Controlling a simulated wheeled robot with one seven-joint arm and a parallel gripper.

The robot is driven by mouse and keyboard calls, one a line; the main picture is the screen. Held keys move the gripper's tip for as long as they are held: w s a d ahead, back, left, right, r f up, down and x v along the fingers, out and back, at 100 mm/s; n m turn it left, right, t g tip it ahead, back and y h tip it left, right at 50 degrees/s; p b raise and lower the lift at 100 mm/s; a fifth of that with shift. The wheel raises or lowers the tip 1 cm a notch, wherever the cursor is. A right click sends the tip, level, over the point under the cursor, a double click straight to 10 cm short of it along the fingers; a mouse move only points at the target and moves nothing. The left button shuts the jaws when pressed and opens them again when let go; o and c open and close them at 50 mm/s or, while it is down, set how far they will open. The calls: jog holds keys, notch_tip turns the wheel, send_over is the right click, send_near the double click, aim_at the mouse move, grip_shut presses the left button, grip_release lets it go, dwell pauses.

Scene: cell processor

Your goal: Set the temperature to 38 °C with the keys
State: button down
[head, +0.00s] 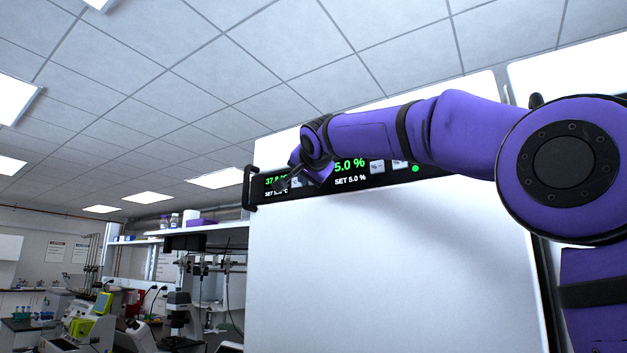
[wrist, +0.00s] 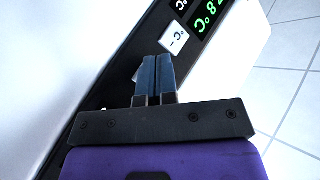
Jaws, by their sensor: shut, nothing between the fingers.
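The black control panel (head: 262,201) runs along the top of a large white cabinet. Its green temperature readout (head: 273,181) starts with 37, and the last digits are partly hidden by my gripper; the small white SET line (head: 276,193) below it is too small to read surely. In the wrist view the readout (wrist: 208,14) ends in "8 °C". The white "°C −" key (wrist: 174,40) lies just beyond my fingertips. A pale edge left of the fingers may be another key, mostly hidden. My gripper (wrist: 156,60) is shut and empty, in front of the panel; contact cannot be told.
To the right on the panel are a green "5.0 %" readout (head: 349,165), a "% −" key (head: 377,167), a partly hidden further key and a green light (head: 415,169). A black handle (head: 247,188) sticks out at the panel's left end. A shelf with bottles stands further left.

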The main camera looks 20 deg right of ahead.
jog(key=shift+s+a, duration=0.75)
jog(key=shift+a, duration=0.25)
jog(key=shift+s+a, duration=0.75)
jog(key=shift+a, duration=0.25)
dwell(0.6)
jog(key=s+d+f+n+g, duration=0.2)
jog(key=s+f+n+g, duration=0.1)
jog(key=s+f, duration=0.8)
jog(key=s+d+f+n+g+y, duration=0.1)
jog(key=s+d+f+n+g, duration=0.2)
jog(key=s+f, duration=0.9)
jog(key=s+d+f+n+g+y, duration=0.1)
jog(key=s+d+f+n+g, duration=0.2)
jog(key=s+f, duration=0.9)
notch_tip(320, 180, down, 10)
jog(key=shift+d+r+g, duration=0.15)
jog(key=shift+g, duration=0.75)
